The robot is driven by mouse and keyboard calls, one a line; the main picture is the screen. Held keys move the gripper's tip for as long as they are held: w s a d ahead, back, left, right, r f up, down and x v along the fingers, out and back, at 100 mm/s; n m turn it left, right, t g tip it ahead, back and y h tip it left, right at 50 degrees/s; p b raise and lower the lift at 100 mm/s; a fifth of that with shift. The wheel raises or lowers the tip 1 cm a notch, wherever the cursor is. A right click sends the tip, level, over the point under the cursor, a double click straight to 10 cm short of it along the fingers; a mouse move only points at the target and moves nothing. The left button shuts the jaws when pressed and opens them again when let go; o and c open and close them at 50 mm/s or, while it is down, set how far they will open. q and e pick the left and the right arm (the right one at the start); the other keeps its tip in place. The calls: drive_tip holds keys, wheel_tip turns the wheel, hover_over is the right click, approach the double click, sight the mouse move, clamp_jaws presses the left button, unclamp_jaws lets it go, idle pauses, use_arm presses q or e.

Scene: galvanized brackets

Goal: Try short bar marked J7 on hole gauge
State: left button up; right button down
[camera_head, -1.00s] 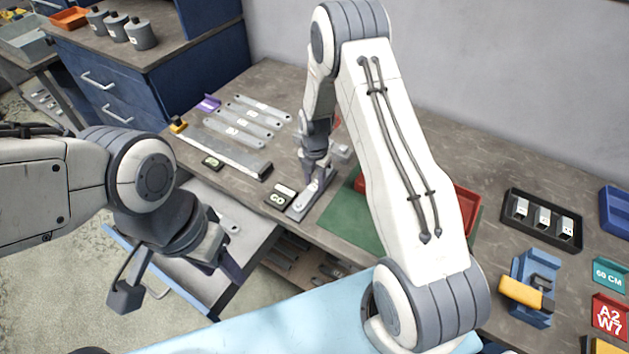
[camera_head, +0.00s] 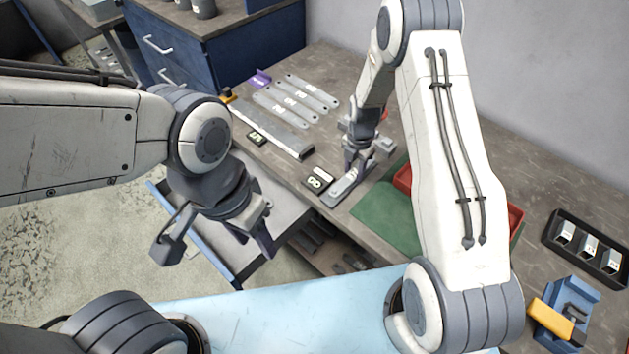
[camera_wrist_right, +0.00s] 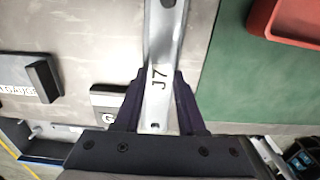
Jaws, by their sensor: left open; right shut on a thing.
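The short bar marked J7 (camera_wrist_right: 160,78) is a grey metal strip with holes, seen in the right wrist view. My right gripper (camera_wrist_right: 158,112) is shut on it, one dark finger on each side. In the head view my right gripper (camera_head: 357,165) and the bar (camera_head: 338,190) are low over the bench beside the green mat. I cannot tell whether the bar touches the surface beneath it. The hole gauge cannot be told for certain; a white label, apparently reading GAUGE (camera_wrist_right: 15,88), lies left of the bar. My left gripper (camera_head: 252,248) is open and empty, in front of the bench.
A long grey bar (camera_head: 270,128) and several flat bars (camera_head: 290,100) lie on the bench to the left. A black number tag (camera_head: 317,181) lies close to the held bar. The green mat (camera_head: 385,215), red tray (camera_head: 402,180) and black tray (camera_head: 585,250) are to the right.

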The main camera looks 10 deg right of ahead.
drive_tip(key=shift+c, duration=2.1)
unclamp_jaws()
drive_tip(key=shift+r, duration=0.1)
wheel_tip(320, 180, up, 10)
drive_tip(key=b, duration=0.2)
drive_tip(key=shift+r, duration=0.15)
